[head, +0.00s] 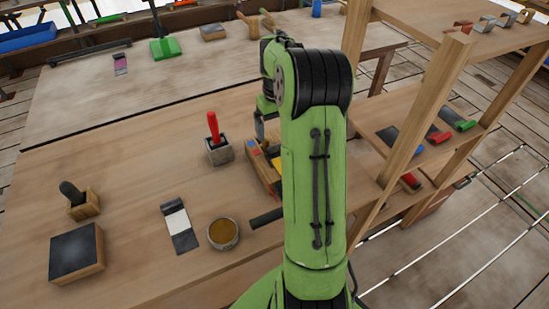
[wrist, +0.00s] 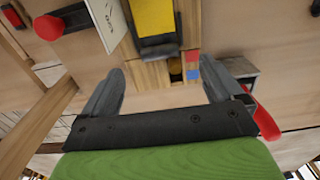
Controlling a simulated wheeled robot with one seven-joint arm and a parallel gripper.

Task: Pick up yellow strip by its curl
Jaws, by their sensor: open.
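The yellow strip (wrist: 153,18) shows at the top middle of the wrist view, with a dark grey curled end (wrist: 158,46) toward my gripper. It lies at a wooden holder (wrist: 150,74). My gripper (wrist: 165,74) is open, its two dark fingers wide apart, with nothing between them that I can see held. The curl appears beyond the fingertips, between their lines; I cannot tell the exact gap. In the head view a small part of the yellow strip (head: 258,163) shows beside my green arm, which hides the rest of it and most of the gripper.
A red handle stands in a grey block (head: 219,153) left of the holder. A bowl (head: 223,234), a white-and-dark strip (head: 178,224) and a dark block (head: 77,252) lie nearer. A wooden shelf post (head: 430,125) rises close on the right.

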